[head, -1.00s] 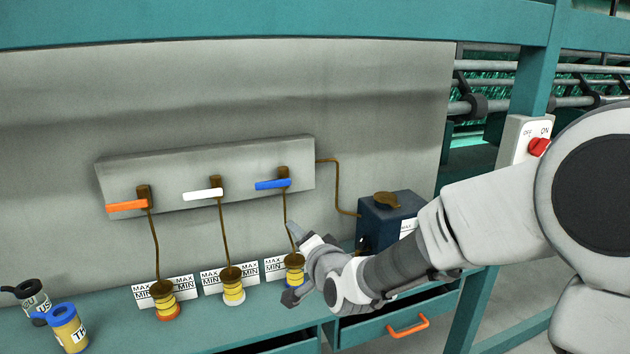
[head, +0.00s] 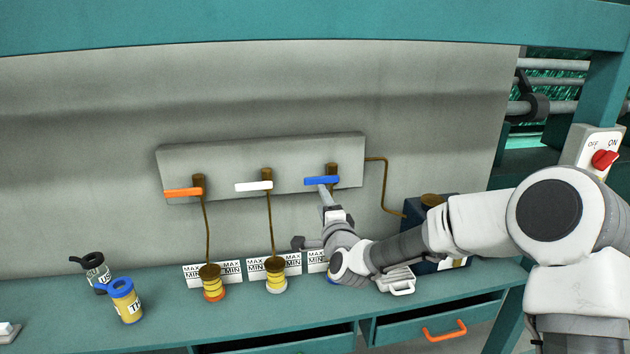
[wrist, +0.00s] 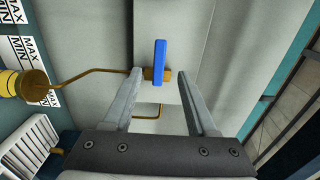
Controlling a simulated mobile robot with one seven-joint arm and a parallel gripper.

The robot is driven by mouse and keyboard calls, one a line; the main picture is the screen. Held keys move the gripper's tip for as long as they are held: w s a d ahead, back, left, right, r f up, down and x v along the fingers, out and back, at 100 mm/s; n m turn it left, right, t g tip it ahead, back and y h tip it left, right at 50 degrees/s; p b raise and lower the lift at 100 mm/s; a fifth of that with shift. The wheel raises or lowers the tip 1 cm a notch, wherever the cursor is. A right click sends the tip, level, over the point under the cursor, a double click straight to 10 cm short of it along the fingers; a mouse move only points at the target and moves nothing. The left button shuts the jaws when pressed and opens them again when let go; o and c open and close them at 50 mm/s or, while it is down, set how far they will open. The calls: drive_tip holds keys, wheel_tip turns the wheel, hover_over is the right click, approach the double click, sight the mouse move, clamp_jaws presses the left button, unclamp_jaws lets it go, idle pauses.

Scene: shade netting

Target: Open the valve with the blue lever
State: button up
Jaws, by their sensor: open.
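The blue lever (head: 321,181) sits crosswise on the rightmost brass valve (head: 332,170) of the grey wall panel (head: 220,148). In the wrist view the blue lever (wrist: 160,62) stands ahead of the fingertips, with the brass valve body behind it. My gripper (head: 325,190) is just below the lever in the head view, pointing up toward it. In the wrist view my gripper (wrist: 158,75) is open and empty, its two fingers on either side of the lever's near end. I cannot tell whether either finger touches it.
An orange lever (head: 183,192) and a white lever (head: 254,186) sit left on the same panel. Brass pipes run down to yellow cups with MAX/MIN cards. A dark blue box (head: 430,208) stands at right. Two jars (head: 124,299) stand on the left bench.

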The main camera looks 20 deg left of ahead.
sight(314, 182)
drive_tip(key=p+x, duration=0.2)
drive_tip(key=x, duration=0.8)
drive_tip(key=shift+p, duration=0.3)
clamp_jaws()
idle(1.1)
